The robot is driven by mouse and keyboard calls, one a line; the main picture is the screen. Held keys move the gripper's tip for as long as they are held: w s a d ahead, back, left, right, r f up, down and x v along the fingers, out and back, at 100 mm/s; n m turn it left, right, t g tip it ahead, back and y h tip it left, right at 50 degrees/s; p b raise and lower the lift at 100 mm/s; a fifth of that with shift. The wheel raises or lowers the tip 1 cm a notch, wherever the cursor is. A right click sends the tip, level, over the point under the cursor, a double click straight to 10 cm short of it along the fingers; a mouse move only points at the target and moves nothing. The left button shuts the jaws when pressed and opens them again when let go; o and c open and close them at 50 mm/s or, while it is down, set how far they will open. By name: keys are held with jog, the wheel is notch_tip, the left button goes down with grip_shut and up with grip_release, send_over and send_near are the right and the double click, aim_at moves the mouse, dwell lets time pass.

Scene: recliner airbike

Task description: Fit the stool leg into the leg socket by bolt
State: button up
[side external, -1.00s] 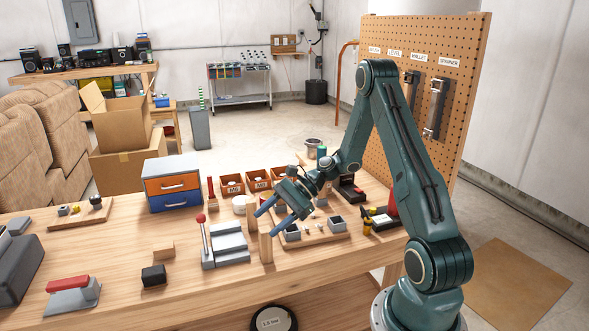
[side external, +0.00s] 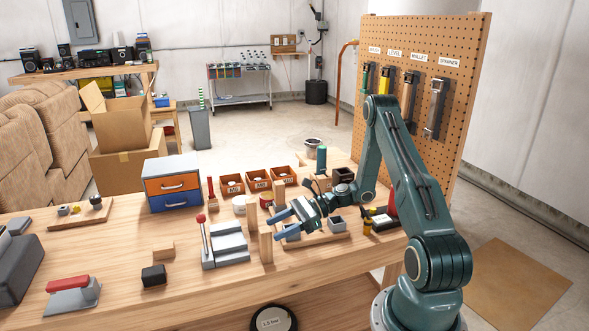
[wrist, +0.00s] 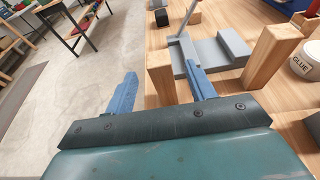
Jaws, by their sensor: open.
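In the wrist view the front post (wrist: 160,77) shows in the gap between the fingertips (wrist: 160,82), beyond the gripper body. I cannot tell whether the fingers touch it. The other post (wrist: 270,60) stands outside the right finger. The leg socket and bolt cannot be picked out for certain.
A grey fixture (side external: 226,250) with a red-knobbed lever stands just left of the posts. A glue tub (wrist: 306,62) is beside the back post. The front left bench has free room.

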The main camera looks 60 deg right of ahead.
aim_at(260, 235)
jog(key=shift+x, duration=3.2)
jog(key=c, duration=1.1)
jog(key=shift+o, duration=0.2)
jog(key=shift+r, duration=0.1)
notch_tip(260, 235, up, 20)
